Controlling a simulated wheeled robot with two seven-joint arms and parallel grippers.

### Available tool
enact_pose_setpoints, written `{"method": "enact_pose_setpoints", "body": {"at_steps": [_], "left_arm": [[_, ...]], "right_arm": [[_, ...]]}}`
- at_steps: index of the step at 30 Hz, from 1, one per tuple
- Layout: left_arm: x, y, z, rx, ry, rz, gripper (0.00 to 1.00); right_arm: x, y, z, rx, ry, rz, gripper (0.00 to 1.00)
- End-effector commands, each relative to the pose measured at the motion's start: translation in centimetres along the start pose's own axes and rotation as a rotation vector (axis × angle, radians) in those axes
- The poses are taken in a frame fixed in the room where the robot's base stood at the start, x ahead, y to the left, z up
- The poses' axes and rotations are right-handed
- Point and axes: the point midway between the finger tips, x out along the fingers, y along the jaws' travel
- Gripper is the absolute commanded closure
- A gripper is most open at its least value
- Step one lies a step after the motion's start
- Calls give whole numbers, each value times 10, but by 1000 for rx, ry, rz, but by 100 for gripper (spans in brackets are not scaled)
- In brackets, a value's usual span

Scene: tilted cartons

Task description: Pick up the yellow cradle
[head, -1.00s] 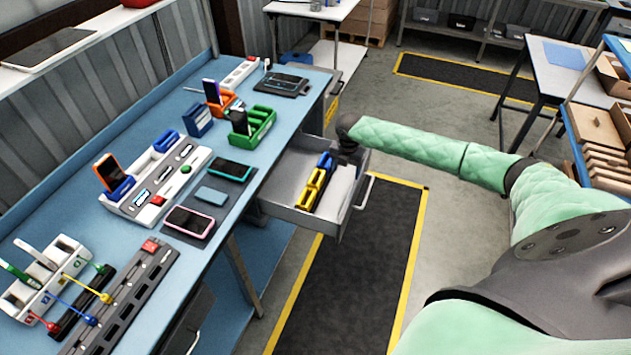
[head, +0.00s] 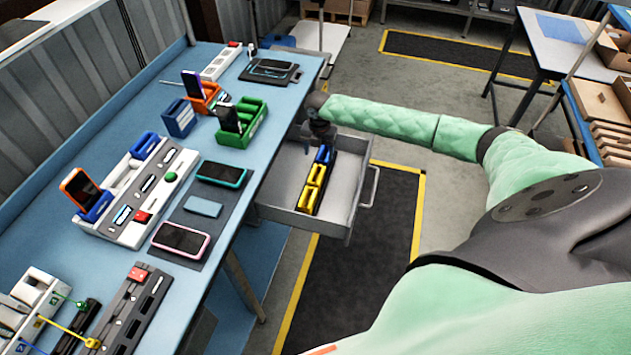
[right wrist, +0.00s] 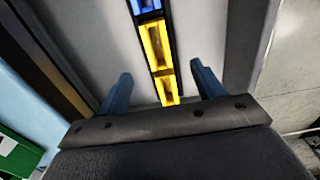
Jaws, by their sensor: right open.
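The yellow cradle (head: 312,187) lies in the open drawer, in line with a blue piece (head: 324,154) at its far end. It shows two yellow sections; I cannot tell whether they are one piece. In the right wrist view the yellow cradle (right wrist: 156,45) runs down towards the gap between my fingers, with the blue piece (right wrist: 147,6) above it. My right gripper (head: 321,132) is over the far part of the drawer, beyond the blue piece in the picture. Its two blue fingers (right wrist: 162,84) are spread and nothing is held between them. My left gripper is not in view.
The grey drawer (head: 338,222) has raised walls and a handle (head: 370,188) at right. The blue workbench (head: 225,62) beside it carries a green cradle (head: 250,123), an orange cradle (head: 205,103), phones and a white charging station (head: 122,226). Floor right of the drawer is clear.

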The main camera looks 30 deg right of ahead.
Motion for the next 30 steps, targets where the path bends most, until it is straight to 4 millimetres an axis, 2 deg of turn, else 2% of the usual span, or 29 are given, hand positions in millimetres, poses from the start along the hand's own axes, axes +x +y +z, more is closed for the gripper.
{"method": "enact_pose_setpoints", "body": {"at_steps": [1,9,14,17,26,30], "left_arm": [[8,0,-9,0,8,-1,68],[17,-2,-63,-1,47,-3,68],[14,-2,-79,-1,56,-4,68],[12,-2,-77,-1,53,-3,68],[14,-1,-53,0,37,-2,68],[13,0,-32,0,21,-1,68]], "right_arm": [[12,0,0,0,0,0,33],[47,0,0,0,0,0,33],[53,0,0,0,0,0,33],[57,0,0,1,1,0,33],[80,1,0,0,1,-1,33],[89,3,-1,1,1,-1,33]]}}
